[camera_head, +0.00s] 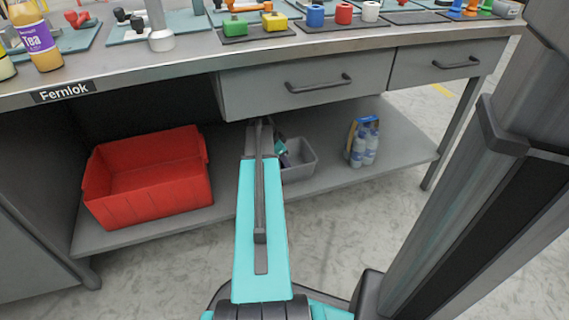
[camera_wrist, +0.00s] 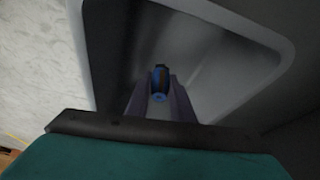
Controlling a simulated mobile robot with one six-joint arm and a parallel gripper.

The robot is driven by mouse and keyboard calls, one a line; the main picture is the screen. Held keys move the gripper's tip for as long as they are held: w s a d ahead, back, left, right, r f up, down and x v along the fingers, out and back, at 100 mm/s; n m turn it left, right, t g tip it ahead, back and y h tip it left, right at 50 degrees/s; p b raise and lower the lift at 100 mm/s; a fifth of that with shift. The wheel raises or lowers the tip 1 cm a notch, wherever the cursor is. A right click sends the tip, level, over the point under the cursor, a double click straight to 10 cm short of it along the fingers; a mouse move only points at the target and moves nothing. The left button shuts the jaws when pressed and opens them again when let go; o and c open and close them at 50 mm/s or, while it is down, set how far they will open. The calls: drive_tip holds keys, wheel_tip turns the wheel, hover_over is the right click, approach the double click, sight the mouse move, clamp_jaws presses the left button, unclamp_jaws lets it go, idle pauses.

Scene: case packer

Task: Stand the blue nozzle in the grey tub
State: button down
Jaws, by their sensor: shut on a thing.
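The grey tub (camera_head: 303,168) stands on the lower shelf under the drawer, partly hidden behind my arm. In the wrist view the tub's pale rim (camera_wrist: 228,18) surrounds most of the area ahead of my gripper. My gripper (camera_wrist: 160,96) is shut on the blue nozzle (camera_wrist: 159,78), which has a dark end. The nozzle is seen against the tub's dim interior, between the walls. I cannot tell whether it touches the tub's floor. In the head view my arm hides the nozzle and most of the gripper.
A red bin (camera_head: 150,190) stands left on the same shelf. A pack of bottles (camera_head: 362,143) stands to the tub's right. The drawer (camera_head: 305,88) is close above the tub. The worktop above holds several coloured parts on mats and bottles at left.

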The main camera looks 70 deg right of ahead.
drive_tip(key=shift+f+b, duration=0.6)
drive_tip(key=shift+f, duration=0.25)
drive_tip(key=c, duration=1.5)
unclamp_jaws()
drive_tip(key=shift+f, duration=0.1)
drive_tip(key=shift+c, duration=0.2)
drive_tip(key=p+v, duration=0.3)
drive_tip(key=v, duration=0.4)
drive_tip(key=shift+r, duration=0.35)
drive_tip(key=shift+w+a, duration=0.1)
